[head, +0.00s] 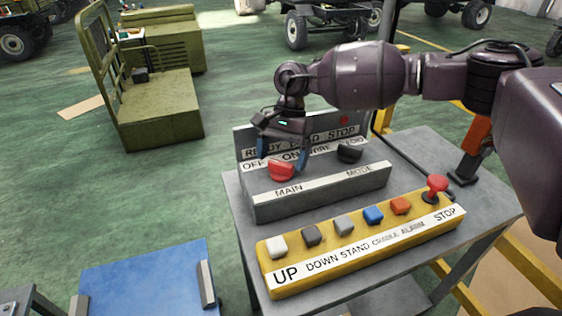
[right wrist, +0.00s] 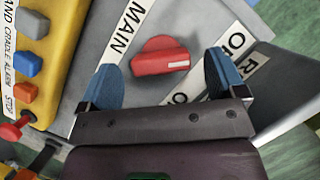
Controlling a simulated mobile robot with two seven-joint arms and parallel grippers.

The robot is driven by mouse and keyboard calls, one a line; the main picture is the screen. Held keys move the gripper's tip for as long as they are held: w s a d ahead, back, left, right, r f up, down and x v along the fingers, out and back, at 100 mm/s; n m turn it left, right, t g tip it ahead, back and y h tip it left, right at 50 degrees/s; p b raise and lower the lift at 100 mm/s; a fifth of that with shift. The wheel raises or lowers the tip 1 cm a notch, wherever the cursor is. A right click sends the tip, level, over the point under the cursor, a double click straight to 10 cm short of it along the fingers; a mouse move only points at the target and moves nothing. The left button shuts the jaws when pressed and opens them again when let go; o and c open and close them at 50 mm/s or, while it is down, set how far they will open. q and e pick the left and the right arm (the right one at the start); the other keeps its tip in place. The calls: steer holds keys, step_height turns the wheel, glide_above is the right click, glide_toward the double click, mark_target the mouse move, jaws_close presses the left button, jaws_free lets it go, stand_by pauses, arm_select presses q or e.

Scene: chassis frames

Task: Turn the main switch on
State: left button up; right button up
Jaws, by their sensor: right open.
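The main switch is a red rotary knob (head: 281,170) on the grey control box (head: 320,192), above the MAIN label. OFF and ON labels stand behind it in the head view. My right gripper (head: 283,154) is just above and behind the knob. In the right wrist view its blue fingertips (right wrist: 163,78) are open and spread to either side of the red knob (right wrist: 160,56), with gaps between. The knob's white mark (right wrist: 178,64) points towards the right finger. My left gripper is not in view.
A black MODE knob (head: 349,153) sits right of the red one. A yellow button panel (head: 362,248) with several buttons and a red stop lever (head: 436,186) lies in front on the grey table (head: 487,212). A blue platform (head: 140,284) is at lower left.

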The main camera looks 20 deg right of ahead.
steer(key=shift+x, duration=0.95)
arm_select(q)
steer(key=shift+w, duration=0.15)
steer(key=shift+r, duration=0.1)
arm_select(e)
steer(key=shift+c, duration=0.7)
steer(key=c, duration=0.8)
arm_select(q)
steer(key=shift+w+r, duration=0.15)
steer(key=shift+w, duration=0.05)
